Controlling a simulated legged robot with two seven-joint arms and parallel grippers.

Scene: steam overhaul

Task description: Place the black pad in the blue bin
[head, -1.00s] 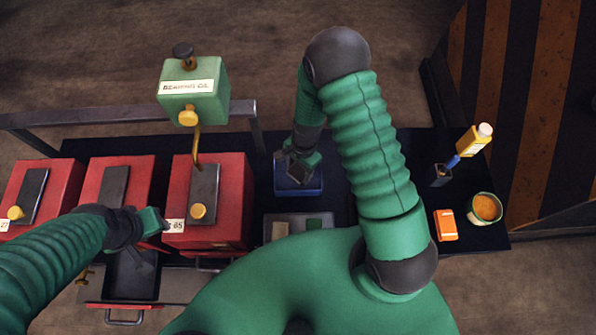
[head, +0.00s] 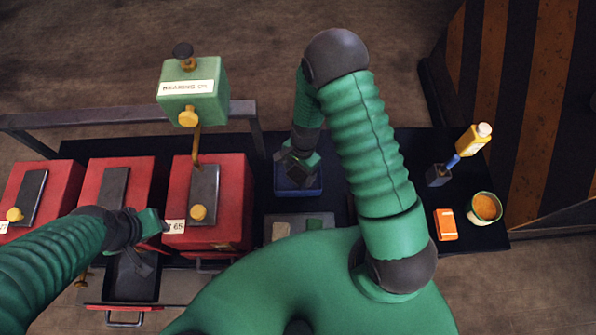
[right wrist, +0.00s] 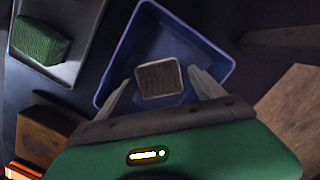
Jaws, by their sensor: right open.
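The blue bin (head: 299,190) stands on the black bench, right of the red boxes, and fills the upper middle of the right wrist view (right wrist: 112,88). The black pad (right wrist: 158,79) looks dark grey-brown with a pale rim. It appears within the bin's outline, between my right fingers, with gaps on both sides; whether it rests on the bin floor is hard to tell. My right gripper (right wrist: 163,92) is open, pointing down over the bin; it also shows in the head view (head: 297,172). My left gripper (head: 150,240) is by the red boxes; its jaws are unclear.
A grey tray (right wrist: 75,72) with a green block (right wrist: 41,38) lies beside the bin. A brown block (right wrist: 48,135) is near it. An orange box (head: 446,224), a bowl (head: 485,207) and a yellow bottle (head: 474,140) stand at the right. Red boxes (head: 230,210) line the left.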

